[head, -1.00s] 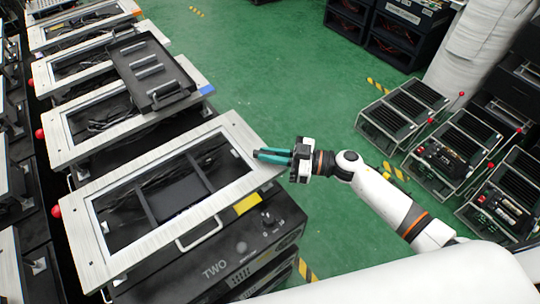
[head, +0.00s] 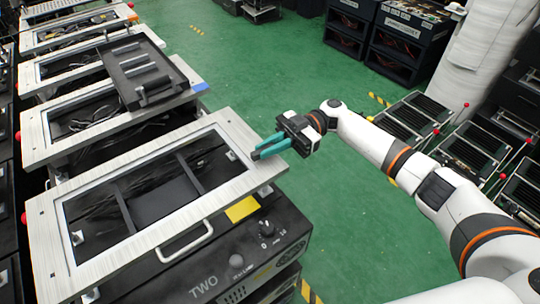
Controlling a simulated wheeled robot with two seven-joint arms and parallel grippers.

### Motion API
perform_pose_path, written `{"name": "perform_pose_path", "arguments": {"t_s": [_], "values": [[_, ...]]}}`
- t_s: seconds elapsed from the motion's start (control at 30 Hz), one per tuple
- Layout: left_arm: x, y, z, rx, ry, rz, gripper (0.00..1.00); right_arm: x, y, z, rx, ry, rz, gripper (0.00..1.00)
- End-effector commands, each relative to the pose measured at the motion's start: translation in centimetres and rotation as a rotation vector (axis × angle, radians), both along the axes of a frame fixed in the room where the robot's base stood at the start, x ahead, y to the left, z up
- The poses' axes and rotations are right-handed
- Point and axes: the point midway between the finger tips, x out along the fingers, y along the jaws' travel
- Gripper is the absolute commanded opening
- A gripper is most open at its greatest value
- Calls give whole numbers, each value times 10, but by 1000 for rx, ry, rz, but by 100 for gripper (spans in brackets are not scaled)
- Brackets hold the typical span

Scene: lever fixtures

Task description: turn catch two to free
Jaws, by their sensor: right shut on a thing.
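Unit two is the nearest black box (head: 200,289), marked "TWO" on its front, with a silver frame (head: 140,240) on top. My right gripper (head: 257,151), with teal fingers, is at the right end of this frame, near its far right corner. Its fingers are close together, shut on a small part taken to be catch two. That part is hidden by the fingers, so its angle cannot be told. A small metal bracket (head: 232,155) shows inside the frame beside the fingertips. My left gripper is out of view.
The unit's front has a handle (head: 184,241), a yellow label (head: 242,209) and a black knob (head: 267,228). A dark tray (head: 148,70) lies across the units behind. Racks with red-tipped levers (head: 466,105) stand at right. Green floor between is clear.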

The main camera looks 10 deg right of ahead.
Motion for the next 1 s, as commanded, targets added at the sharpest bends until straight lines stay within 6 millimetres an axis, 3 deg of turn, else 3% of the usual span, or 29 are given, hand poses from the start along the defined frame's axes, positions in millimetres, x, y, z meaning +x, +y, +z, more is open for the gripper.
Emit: {"name": "perform_pose_path", "arguments": {"t_s": [0.2,0.67,0.7,0.8,1.0], "values": [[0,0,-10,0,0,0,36,1,1,-1,1,1,47,0],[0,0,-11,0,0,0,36,0,1,0,1,2,59,0],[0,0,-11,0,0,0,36,0,1,0,1,2,59,19],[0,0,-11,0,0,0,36,0,1,0,1,2,58,35],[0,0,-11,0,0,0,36,0,1,0,1,1,57,35]]}}
